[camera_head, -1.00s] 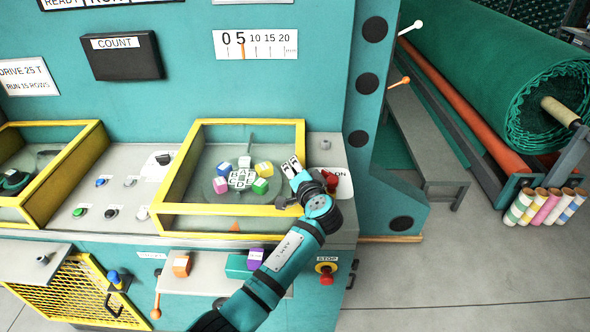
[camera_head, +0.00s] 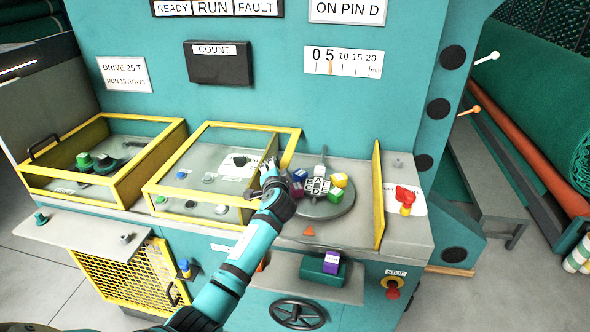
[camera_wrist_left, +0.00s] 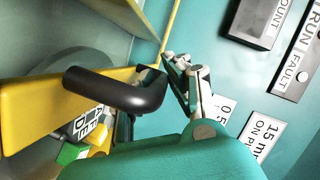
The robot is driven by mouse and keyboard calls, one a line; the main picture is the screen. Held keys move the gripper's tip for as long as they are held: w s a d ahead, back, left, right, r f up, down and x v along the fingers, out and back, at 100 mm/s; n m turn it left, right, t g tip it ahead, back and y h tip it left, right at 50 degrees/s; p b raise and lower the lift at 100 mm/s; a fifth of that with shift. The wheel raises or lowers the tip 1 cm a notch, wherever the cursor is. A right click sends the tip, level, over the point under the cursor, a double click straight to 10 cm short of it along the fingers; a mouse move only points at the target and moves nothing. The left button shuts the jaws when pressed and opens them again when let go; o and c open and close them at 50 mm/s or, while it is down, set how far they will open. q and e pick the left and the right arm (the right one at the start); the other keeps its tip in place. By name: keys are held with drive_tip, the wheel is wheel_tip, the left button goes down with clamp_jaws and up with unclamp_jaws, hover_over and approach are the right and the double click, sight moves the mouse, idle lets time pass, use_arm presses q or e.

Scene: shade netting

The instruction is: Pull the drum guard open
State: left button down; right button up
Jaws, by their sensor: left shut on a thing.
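The drum guard, a clear box with a yellow frame (camera_head: 175,155), sits left of the round drum plate (camera_head: 338,209), over the grey button panel. The drum plate is uncovered, with several coloured blocks and a lettered centre. In the left wrist view the guard's black handle (camera_wrist_left: 118,90) stands out from a yellow bar. My left gripper (camera_head: 268,172) is at the guard's right side, shut on the handle; its fingers also show in the left wrist view (camera_wrist_left: 183,82). The exact contact is partly hidden. My right gripper is not in view.
Another yellow-framed guard (camera_head: 152,124) stands just left of the drum guard, close to it. A fixed yellow panel (camera_head: 378,195) and a red knob (camera_head: 405,196) are right of the drum. Below are a shelf with a purple block (camera_head: 331,261), a handwheel (camera_head: 298,313) and a stop button (camera_head: 392,287).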

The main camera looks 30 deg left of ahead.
sight(256, 178)
use_arm(q)
drive_tip(key=a, duration=0.2)
drive_tip(key=s+a, duration=0.1)
drive_tip(key=a, duration=0.1)
drive_tip(key=shift+s+a+p, duration=0.15)
drive_tip(key=shift+a+p, duration=0.05)
drive_tip(key=shift+p, duration=0.15)
drive_tip(key=shift+s+a, duration=0.15)
drive_tip(key=shift+a, duration=0.3)
drive_tip(key=c, duration=1.3)
unclamp_jaws()
drive_tip(key=shift+c, duration=0.2)
drive_tip(key=shift+d, duration=0.15)
drive_tip(key=v, duration=1.1)
drive_tip(key=shift+s+d+r, duration=0.15)
drive_tip(key=shift+s+d, duration=0.05)
drive_tip(key=shift+s, duration=0.15)
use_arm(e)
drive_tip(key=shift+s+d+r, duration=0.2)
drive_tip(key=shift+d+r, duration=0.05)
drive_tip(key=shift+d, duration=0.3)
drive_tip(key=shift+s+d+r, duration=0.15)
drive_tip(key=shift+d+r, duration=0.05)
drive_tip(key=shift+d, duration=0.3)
